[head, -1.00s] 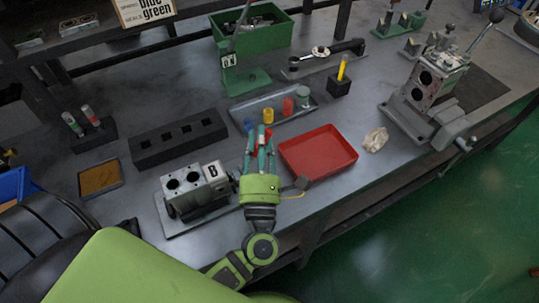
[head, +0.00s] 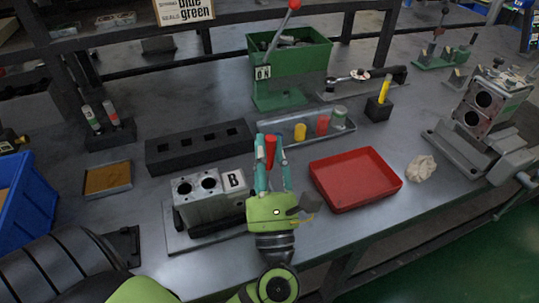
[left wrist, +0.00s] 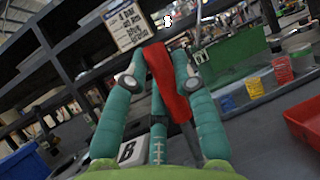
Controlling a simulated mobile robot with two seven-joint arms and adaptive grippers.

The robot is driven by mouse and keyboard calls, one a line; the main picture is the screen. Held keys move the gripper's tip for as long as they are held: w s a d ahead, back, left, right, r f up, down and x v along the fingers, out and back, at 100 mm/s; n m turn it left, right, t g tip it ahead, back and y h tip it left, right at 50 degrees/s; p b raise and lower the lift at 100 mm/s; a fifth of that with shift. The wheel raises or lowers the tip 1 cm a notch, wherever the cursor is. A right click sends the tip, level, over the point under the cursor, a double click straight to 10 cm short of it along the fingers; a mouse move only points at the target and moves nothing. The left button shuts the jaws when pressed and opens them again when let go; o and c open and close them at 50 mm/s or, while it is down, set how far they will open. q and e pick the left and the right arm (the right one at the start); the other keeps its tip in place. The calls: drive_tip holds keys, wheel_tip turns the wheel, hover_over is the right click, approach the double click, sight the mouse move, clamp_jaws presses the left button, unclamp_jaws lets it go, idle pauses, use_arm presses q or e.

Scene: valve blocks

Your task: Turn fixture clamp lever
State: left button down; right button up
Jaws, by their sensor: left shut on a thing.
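My left gripper (head: 271,148) is shut on a red handle (head: 270,152), just right of the block marked B. In the left wrist view the red handle (left wrist: 170,82) stands between the fingers, with a grey shaft below it. The shaft's lower end is hidden, so I cannot tell whether it joins the fixture. The grey block B (head: 205,205) with two round holes sits on a fixture plate (head: 180,240). A second block fixture (head: 483,115) stands at the right. My right gripper is not in view.
A red tray (head: 355,205) lies right of the gripper, with a crumpled pale cloth (head: 421,168) beyond it. A black holed block (head: 160,160) and a tray of coloured cylinders (head: 290,143) lie behind. A green lever press (head: 275,97) stands at the back.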

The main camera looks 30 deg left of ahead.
use_arm(q)
drive_tip(key=shift+a, duration=0.1)
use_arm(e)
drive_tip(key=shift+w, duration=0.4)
use_arm(q)
drive_tip(key=c, duration=1)
unclamp_jaws()
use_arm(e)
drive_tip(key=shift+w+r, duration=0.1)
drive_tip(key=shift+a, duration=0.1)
use_arm(q)
drive_tip(key=shift+s+d+f, duration=0.2)
drive_tip(key=s+d, duration=0.3)
drive_tip(key=s, duration=0.1)
drive_tip(key=s+d+f, duration=0.1)
drive_tip(key=s+d, duration=0.2)
drive_tip(key=s, duration=0.1)
drive_tip(key=s+d+f, duration=0.1)
drive_tip(key=s+d, duration=0.2)
drive_tip(key=s, duration=0.1)
drive_tip(key=shift+s+d, duration=0.2)
drive_tip(key=shift+d, duration=0.2)
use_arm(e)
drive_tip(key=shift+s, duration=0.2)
